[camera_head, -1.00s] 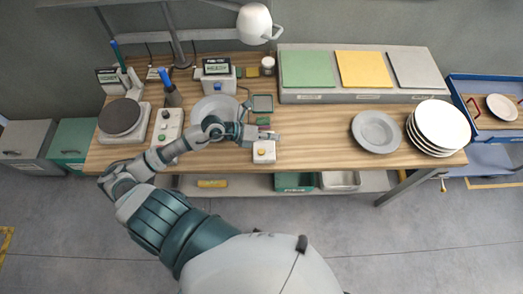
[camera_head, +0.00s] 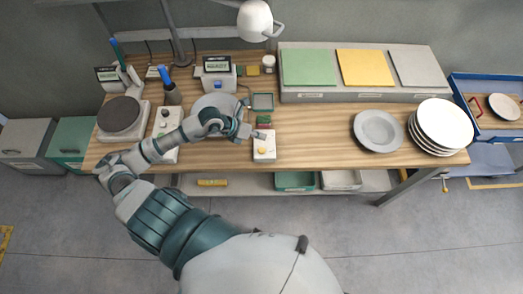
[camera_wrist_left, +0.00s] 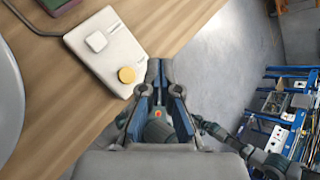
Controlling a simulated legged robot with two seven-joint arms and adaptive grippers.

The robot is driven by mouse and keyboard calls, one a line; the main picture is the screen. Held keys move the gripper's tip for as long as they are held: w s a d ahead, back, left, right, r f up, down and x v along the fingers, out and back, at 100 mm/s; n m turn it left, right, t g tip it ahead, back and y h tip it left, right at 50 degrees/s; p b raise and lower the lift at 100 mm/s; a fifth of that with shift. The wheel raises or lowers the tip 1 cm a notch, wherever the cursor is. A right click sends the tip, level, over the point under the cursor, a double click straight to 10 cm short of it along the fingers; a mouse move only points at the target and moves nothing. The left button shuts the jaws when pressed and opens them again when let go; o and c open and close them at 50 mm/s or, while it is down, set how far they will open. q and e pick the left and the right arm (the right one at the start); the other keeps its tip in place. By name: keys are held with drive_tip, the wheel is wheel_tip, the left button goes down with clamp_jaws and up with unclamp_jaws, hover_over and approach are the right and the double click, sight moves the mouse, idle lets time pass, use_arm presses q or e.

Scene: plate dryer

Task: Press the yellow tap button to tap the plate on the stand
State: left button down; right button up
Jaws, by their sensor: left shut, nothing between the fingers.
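A white box (camera_head: 265,141) near the front edge of the table carries the yellow tap button (camera_head: 262,150). The left wrist view shows the box (camera_wrist_left: 108,50), the round yellow button (camera_wrist_left: 126,75) and a white square button (camera_wrist_left: 96,41). My left gripper (camera_head: 257,136) is shut and empty, beside the box and apart from the yellow button. In the wrist view its fingertips (camera_wrist_left: 160,68) are right of the button. A pale plate (camera_head: 212,106) lies behind my left forearm, partly hidden. What looks like my right arm shows in the wrist view; its gripper (camera_wrist_left: 206,124) is too small to read.
A grey plate (camera_head: 378,130) and a stack of white plates (camera_head: 441,124) are on the right. A display unit (camera_head: 217,72) stands behind the pale plate. A control box (camera_head: 166,128) and a round dark-topped device (camera_head: 119,114) are on the left. Table right of the button box is clear.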

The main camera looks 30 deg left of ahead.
sight(260, 150)
use_arm(q)
wheel_tip(260, 150, down, 6)
drive_tip(key=b, duration=0.4)
drive_tip(key=shift+f, duration=0.15)
drive_tip(key=shift+f+b, duration=0.4)
drive_tip(key=shift+f, duration=0.05)
idle(0.7)
drive_tip(key=shift+f, duration=0.25)
drive_tip(key=shift+s+f+b, duration=0.1)
drive_tip(key=shift+f+b, duration=0.3)
drive_tip(key=shift+f, duration=0.1)
idle(0.7)
drive_tip(key=shift+r, duration=0.15)
drive_tip(key=shift+r+p, duration=0.8)
